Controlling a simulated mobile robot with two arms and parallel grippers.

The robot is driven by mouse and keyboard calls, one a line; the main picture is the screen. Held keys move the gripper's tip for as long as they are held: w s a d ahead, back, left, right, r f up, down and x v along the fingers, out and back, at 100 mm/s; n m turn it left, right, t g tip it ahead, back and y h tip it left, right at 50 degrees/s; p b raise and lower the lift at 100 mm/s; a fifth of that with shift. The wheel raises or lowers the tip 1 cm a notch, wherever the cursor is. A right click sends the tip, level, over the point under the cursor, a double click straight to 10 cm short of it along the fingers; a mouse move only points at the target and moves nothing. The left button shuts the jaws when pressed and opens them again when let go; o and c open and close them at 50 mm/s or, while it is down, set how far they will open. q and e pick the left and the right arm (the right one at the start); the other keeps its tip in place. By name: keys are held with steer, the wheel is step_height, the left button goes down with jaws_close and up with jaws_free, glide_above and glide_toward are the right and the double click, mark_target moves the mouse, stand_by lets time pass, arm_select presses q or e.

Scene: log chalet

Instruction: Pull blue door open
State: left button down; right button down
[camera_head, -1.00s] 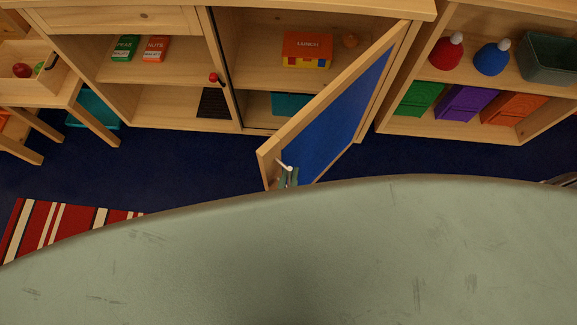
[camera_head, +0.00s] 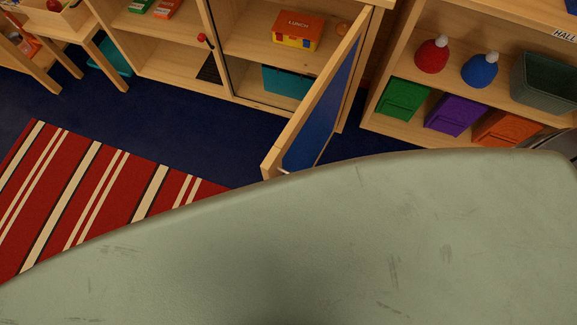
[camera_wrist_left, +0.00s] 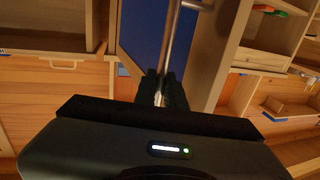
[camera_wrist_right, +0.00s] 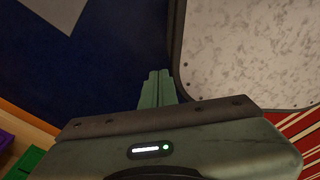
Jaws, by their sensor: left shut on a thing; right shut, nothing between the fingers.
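The blue door (camera_head: 318,110), with a pale wood frame, stands swung well out from the middle cabinet in the head view. Its near lower corner is partly hidden behind my own green body. The blue panel also shows in the left wrist view (camera_wrist_left: 143,28), with a metal bar handle (camera_wrist_left: 176,40) in front of it. My left gripper (camera_wrist_left: 162,92) is shut on the lower part of this handle. It is hidden in the head view. My right gripper (camera_wrist_right: 158,80) is shut and empty over dark blue floor, away from the door.
The open cabinet holds a lunch box (camera_head: 298,30) and a teal bin (camera_head: 286,81). A striped rug (camera_head: 95,190) lies left. A pale speckled surface (camera_wrist_right: 250,50) is close to my right gripper.

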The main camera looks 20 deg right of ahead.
arm_select(q)
steer(key=shift+s+d+r, duration=0.15)
steer(key=shift+d, duration=0.25)
arm_select(e)
steer(key=shift+s+a, duration=0.1)
steer(key=shift+a, duration=0.2)
